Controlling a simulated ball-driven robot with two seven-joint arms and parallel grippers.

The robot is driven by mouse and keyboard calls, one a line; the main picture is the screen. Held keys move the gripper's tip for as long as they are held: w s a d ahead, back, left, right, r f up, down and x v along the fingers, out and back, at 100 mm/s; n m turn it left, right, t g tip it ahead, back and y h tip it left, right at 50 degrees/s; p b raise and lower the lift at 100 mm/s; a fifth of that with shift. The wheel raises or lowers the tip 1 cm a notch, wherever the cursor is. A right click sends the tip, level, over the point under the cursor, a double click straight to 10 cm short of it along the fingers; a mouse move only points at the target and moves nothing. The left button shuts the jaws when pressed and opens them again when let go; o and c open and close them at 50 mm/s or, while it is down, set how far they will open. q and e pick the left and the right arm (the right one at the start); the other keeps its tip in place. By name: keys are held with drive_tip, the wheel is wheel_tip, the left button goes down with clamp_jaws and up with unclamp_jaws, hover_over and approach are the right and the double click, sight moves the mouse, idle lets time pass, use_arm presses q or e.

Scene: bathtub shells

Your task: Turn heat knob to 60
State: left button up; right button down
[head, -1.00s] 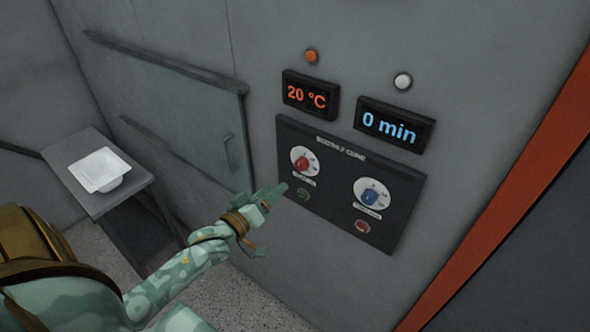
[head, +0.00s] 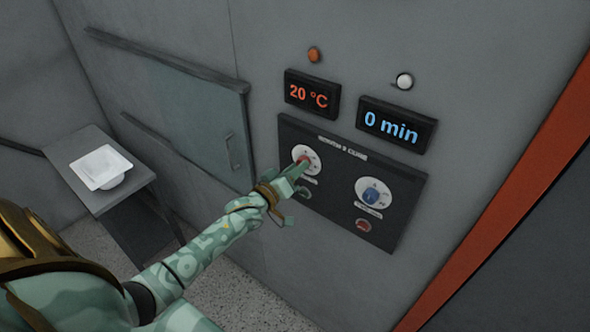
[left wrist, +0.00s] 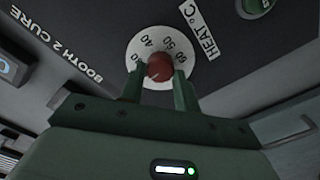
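The red heat knob (head: 303,160) sits on a round white dial on the dark control panel (head: 400,215). It also shows in the left wrist view (left wrist: 159,67), on a dial (left wrist: 135,55) with several printed numbers, beside the label "HEAT °C". My left gripper (head: 300,170) is at the knob, partly covering it in the head view. In the left wrist view my left gripper (left wrist: 160,80) is open, one finger on each side of the knob; I cannot tell whether they touch it. The heat display (head: 312,94) reads 20 °C. My right gripper is out of view.
A blue knob (head: 372,195) is right of the heat knob, with a red button (head: 363,225) below it. The time display (head: 396,125) reads 0 min. A green button (head: 304,193) is close below my left gripper. A white tub shell (head: 101,167) lies on a grey stand at left.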

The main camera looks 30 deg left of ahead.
use_arm(q)
drive_tip(key=shift+m, duration=0.4)
drive_tip(key=n+b, duration=0.4)
drive_tip(key=n, duration=2.9)
drive_tip(key=shift+f+b, duration=0.2)
drive_tip(key=shift+b, duration=0.15)
idle(0.6)
